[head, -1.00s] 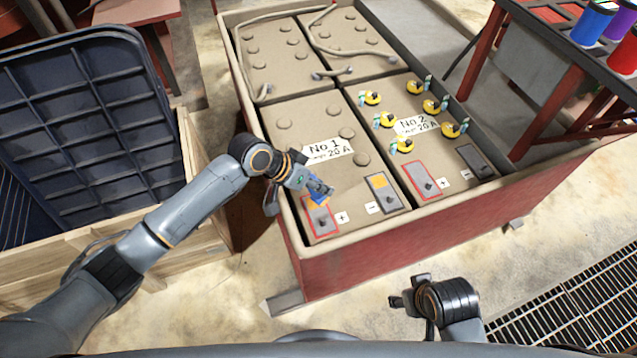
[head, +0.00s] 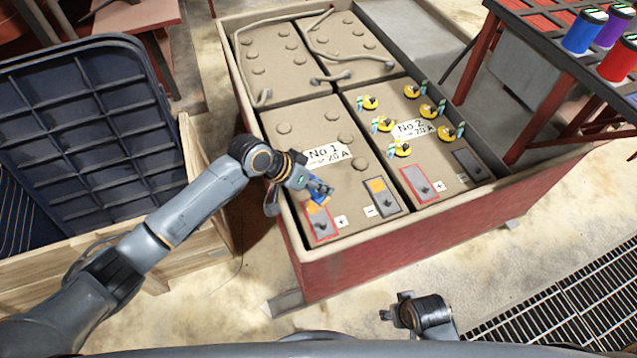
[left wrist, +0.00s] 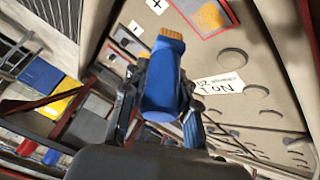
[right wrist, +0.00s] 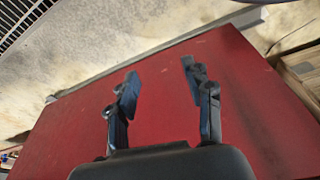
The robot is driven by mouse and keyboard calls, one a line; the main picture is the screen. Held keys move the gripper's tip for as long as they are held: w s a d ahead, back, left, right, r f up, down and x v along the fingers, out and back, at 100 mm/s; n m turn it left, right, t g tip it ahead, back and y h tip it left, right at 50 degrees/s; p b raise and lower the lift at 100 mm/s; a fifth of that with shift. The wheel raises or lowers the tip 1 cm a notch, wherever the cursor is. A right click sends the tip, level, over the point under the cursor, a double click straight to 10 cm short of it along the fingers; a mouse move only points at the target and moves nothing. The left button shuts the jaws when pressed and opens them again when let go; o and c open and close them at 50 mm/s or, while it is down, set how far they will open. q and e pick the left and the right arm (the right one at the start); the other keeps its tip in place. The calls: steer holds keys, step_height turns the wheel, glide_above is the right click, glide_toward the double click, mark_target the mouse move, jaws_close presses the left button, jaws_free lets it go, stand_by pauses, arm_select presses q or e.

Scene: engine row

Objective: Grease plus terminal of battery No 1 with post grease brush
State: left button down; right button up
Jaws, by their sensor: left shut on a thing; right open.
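Battery No 1 (head: 350,200) is the near left battery in the red box, with a white label. Its plus terminal (head: 320,224) is a grey plate with a red outline at the near left corner. My left gripper (head: 312,187) is shut on the blue post grease brush (head: 320,191). The minus terminal (head: 383,197) carries an orange patch. My right gripper (head: 394,309) is open and empty.
Battery No 2 (head: 430,158), with several yellow caps, is to the right. The red box (head: 400,240) has a raised rim. A stand with blue, purple and red cups (head: 582,30) is at right. A wooden crate (head: 190,150) is at left. Right wrist view shows the red box wall (right wrist: 70,140).

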steer(key=shift+s+f+p, duration=0.25)
steer(key=shift+s+f, duration=0.15)
steer(key=shift+f, duration=0.45)
steer(key=shift+s+f+p, duration=0.25)
steer(key=shift+s+f, duration=0.15)
steer(key=shift+f, duration=0.45)
steer(key=shift+s+f+p, duration=0.25)
steer(key=shift+s+f, duration=0.15)
steer(key=shift+f, duration=0.45)
